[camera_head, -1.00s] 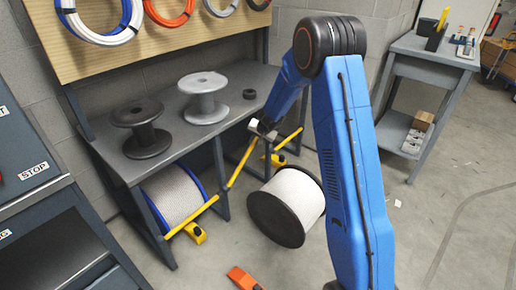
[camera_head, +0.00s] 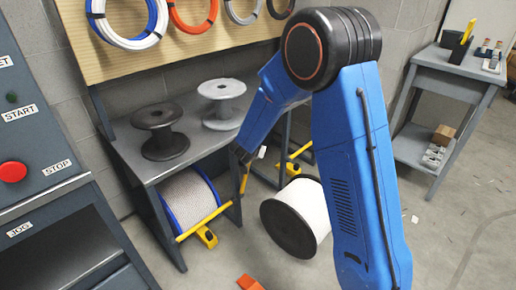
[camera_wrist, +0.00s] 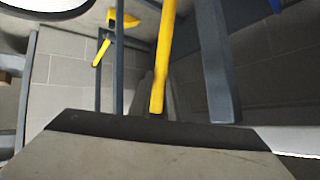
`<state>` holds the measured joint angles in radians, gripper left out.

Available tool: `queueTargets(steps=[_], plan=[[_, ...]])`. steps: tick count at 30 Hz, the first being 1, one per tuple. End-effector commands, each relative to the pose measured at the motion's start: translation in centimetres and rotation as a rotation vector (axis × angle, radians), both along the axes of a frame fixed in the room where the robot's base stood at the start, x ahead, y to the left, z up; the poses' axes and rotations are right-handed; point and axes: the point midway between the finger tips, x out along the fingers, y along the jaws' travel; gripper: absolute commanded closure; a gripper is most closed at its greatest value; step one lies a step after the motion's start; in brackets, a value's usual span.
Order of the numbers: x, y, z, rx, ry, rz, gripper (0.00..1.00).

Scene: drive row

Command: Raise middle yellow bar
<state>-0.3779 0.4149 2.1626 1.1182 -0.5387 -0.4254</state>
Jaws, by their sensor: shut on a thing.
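The middle yellow bar (camera_head: 243,182) stands steep at the bench's right front post, its lower end by the post. My gripper (camera_head: 242,157) is at its upper end, partly hidden behind my blue arm. In the wrist view the yellow bar (camera_wrist: 163,60) runs from the top edge down to the dark front edge of my gripper (camera_wrist: 158,117), which is shut on it. The left yellow bar (camera_head: 203,223) lies slanted across the front of the blue-rimmed drum. The right yellow bar (camera_head: 301,149) slants low behind my arm.
A white drum with a black flange (camera_head: 288,224) stands on the floor right of the post. The bench (camera_head: 200,152) carries a black spool (camera_head: 161,140) and a grey spool (camera_head: 222,105). A dark cabinet (camera_head: 70,235) stands at left, a side table (camera_head: 455,75) at right.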

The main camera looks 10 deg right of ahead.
Motion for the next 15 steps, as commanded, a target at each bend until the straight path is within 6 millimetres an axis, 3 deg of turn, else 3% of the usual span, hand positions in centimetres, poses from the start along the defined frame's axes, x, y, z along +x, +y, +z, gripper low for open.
queueTargets(steps=[5, 15], plan=[[-1.1, 1.6, 0.2, -0.052, -0.035, 0.002, 1.0], [-1.9, 2.4, 0.4, -0.092, -0.063, 0.0, 1.0]])
